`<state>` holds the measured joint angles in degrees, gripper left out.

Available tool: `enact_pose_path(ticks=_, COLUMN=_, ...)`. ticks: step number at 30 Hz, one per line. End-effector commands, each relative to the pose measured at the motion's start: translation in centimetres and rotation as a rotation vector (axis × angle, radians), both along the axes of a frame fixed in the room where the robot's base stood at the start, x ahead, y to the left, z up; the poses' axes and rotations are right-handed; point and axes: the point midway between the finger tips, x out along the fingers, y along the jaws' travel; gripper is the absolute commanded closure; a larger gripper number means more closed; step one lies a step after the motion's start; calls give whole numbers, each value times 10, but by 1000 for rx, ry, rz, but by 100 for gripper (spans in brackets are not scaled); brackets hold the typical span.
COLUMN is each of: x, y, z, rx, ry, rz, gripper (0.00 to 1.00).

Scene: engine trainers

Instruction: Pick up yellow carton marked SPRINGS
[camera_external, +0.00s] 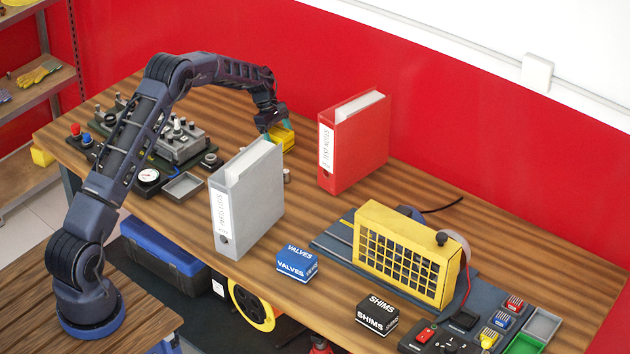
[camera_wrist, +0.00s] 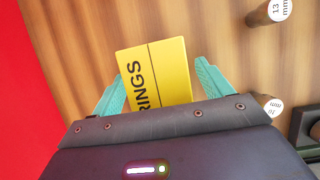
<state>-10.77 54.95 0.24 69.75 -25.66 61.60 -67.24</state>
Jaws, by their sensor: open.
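The yellow carton (camera_external: 283,138) stands on the wooden table (camera_external: 400,215) behind the grey binder, partly hidden by my gripper and the binder. In the wrist view the yellow carton (camera_wrist: 158,72) shows its top with the letters "RINGS" in view; its near part is hidden by my gripper body. My gripper (camera_external: 275,130) is open over the carton.
A grey binder (camera_external: 250,200) stands in front of the carton and a red binder (camera_external: 358,140) to its right. Two small round pieces with white labelled tops (camera_wrist: 278,10) (camera_wrist: 273,106) stand right of the carton. A blue VALVES box (camera_external: 297,264) and black SHIMS box (camera_external: 377,314) lie nearer.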

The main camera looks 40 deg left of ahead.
Motion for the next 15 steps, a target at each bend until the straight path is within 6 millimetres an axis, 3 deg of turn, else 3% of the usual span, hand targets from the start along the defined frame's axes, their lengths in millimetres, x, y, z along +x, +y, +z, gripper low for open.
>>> enact_pose_path(ticks=8, x=0, y=0, z=0, rx=0, ry=0, rz=0, gripper=24)
enact_pose_path(ticks=15, x=0, y=0, z=0, rx=0, ry=0, rz=0, gripper=71)
